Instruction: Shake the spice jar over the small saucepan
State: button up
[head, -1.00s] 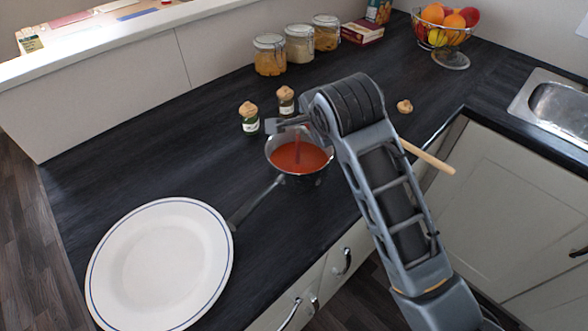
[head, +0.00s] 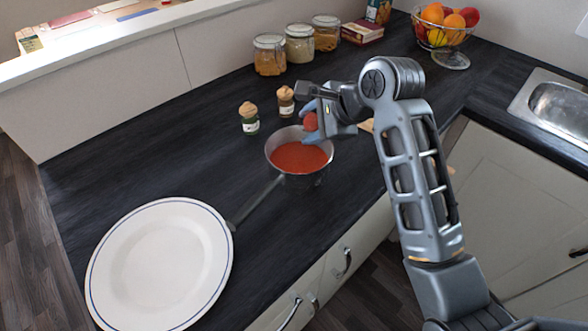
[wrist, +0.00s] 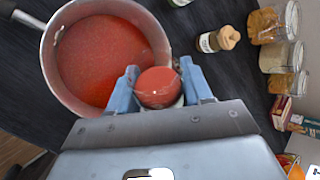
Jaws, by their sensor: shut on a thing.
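My gripper (head: 318,119) is shut on the spice jar (head: 311,121), which shows as a small red piece between the blue fingers. In the wrist view, its round red end (wrist: 157,87) faces the camera between both fingertips; I cannot tell whether this is its mouth or base. The rest of the jar is hidden by my gripper. The small saucepan (head: 270,152) stands on the dark counter with smooth red sauce (head: 300,158) in it. The jar is at the pan's back right rim, above the pan. The pan (wrist: 48,62) also shows in the wrist view, left of the jar.
Two cork-topped jars (head: 249,122) (head: 286,105) stand just behind the pan. A white plate (head: 160,265) lies front left, near the pan's handle (head: 255,203). Large storage jars (head: 270,58), a fruit basket (head: 450,50) and a sink (head: 555,108) are farther off. A wooden utensil (head: 367,125) is partly hidden behind my arm.

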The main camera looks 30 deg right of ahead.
jog(key=shift+a+f+y, duration=0.1)
jog(key=shift+y, duration=0.4)
jog(key=shift+m, duration=0.3)
jog(key=y, duration=0.1)
jog(key=m+y, duration=0.1)
jog(key=shift+a+f+y, duration=0.15)
jog(key=shift+f+y, duration=0.05)
jog(key=shift+y, duration=0.5)
jog(key=shift+m, duration=0.3)
jog(key=y, duration=0.1)
jog(key=m+y, duration=0.1)
jog(key=y, duration=0.1)
jog(key=shift+s+a+f+m, duration=0.1)
jog(key=shift+a+m, duration=0.2)
jog(key=shift+a, duration=0.05)
